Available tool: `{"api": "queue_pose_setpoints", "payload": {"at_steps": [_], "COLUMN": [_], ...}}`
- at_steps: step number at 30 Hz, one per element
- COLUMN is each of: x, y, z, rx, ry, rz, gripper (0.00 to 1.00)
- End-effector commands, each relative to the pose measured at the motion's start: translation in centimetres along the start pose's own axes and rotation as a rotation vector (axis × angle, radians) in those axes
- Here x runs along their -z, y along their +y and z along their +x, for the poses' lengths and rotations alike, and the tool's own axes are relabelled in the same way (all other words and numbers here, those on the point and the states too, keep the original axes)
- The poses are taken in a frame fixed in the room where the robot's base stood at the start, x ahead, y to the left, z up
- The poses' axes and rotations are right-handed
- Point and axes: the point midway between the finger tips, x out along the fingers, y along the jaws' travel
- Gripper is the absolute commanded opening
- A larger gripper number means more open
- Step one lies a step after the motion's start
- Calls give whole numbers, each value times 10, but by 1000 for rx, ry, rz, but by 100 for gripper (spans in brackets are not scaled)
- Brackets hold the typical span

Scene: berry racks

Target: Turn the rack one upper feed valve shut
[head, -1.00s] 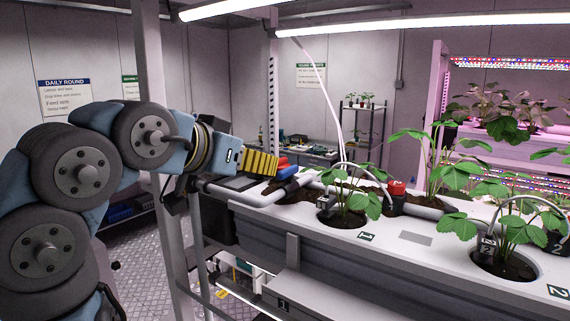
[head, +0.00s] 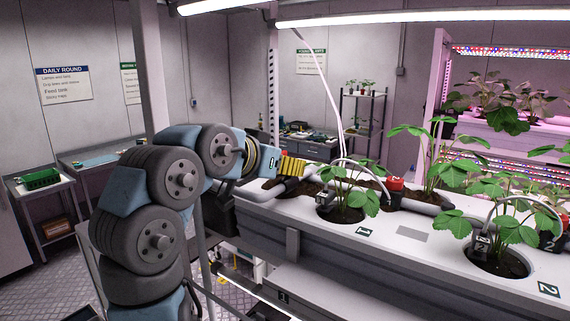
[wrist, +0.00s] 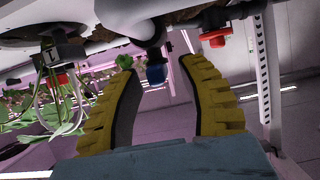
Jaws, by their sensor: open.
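My gripper (head: 303,168) has yellow ribbed fingers and sits at the left end of the upper trough, by the grey feed pipe (head: 425,206). In the wrist view my gripper (wrist: 158,66) is open and empty, its fingers spread. A blue valve handle (wrist: 157,74) under a dark stem shows between the fingertips, apparently just beyond them. A red valve handle (wrist: 216,38) is outside the right finger. I cannot tell from a label which is the upper feed valve. In the head view my gripper hides both handles.
Another red valve (head: 396,184) stands farther along the pipe. Strawberry plants (head: 345,198) grow in the white trough (head: 390,240). A grey upright post (wrist: 268,75) stands right of the fingers in the wrist view. Side tables (head: 95,155) stand at the left.

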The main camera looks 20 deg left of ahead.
Motion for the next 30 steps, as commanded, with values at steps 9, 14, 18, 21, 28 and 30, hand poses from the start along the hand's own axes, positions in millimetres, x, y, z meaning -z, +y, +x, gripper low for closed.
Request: {"api": "queue_pose_setpoints", "payload": {"at_steps": [9,14,18,21,28,30], "x": [0,-1,-1,-2,-3,-4], "y": [0,0,-1,-1,-2,-3], "z": [0,0,0,1,1,1], "rx": [0,-1,-8,-26,-97,-130], "ry": [-1,-1,-2,-3,-6,-7], "rz": [-1,-1,1,7,33,45], "gripper": [0,0,0,0,0,0]}}
